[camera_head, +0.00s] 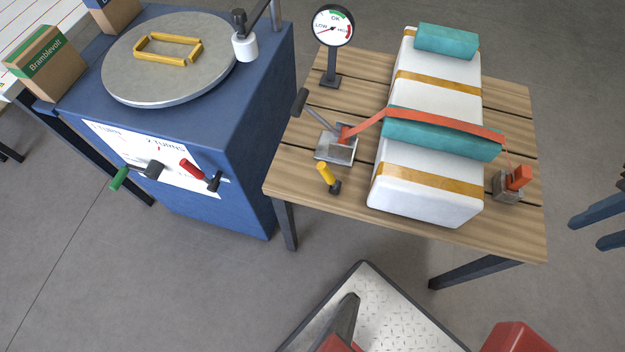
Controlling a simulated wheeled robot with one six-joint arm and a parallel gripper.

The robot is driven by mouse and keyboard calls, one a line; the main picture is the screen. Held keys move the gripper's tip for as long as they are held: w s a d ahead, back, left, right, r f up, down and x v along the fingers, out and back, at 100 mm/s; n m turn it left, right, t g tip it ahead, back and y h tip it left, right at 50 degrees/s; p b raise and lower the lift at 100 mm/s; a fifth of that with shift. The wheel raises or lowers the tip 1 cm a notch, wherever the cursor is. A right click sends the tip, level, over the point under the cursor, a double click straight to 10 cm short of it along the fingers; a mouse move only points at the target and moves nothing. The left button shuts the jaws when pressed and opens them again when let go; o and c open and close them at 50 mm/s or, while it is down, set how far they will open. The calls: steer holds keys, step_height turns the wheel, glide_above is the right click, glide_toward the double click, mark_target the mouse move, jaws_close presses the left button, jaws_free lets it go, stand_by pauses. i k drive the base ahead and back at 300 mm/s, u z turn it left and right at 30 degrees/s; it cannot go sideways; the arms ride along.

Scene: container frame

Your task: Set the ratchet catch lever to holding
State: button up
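The ratchet (337,146) is a grey metal block at the left of the wooden table, with a long dark-gripped handle (299,102) tilted up to the left. A short yellow lever (325,174) on a dark pivot (335,187) stands just in front of it, leaning up and left; it looks like the catch lever. Its setting cannot be read. An orange strap (430,118) runs from the ratchet over the white parcel (425,195) to an anchor (508,188). A dark tapered part at the bottom edge may be my gripper (346,318), far from the lever; its opening is unclear.
A round gauge (333,26) stands behind the ratchet, its needle toward LOW. Teal pads (446,41) lie on the parcel. A blue cabinet (245,165) with a turntable (165,85) and cranks stands left. Floor is clear between the table and the tread plate (400,315).

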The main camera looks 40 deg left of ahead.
mark_target(335, 185)
steer(key=u, duration=1.05)
steer(key=k, duration=0.3)
steer(key=u, duration=0.85)
steer(key=i, duration=0.5)
steer(key=u, duration=0.05)
steer(key=k, duration=1.35)
steer(key=u, duration=0.65)
steer(key=i, duration=1.3)
steer(key=z, duration=0.55)
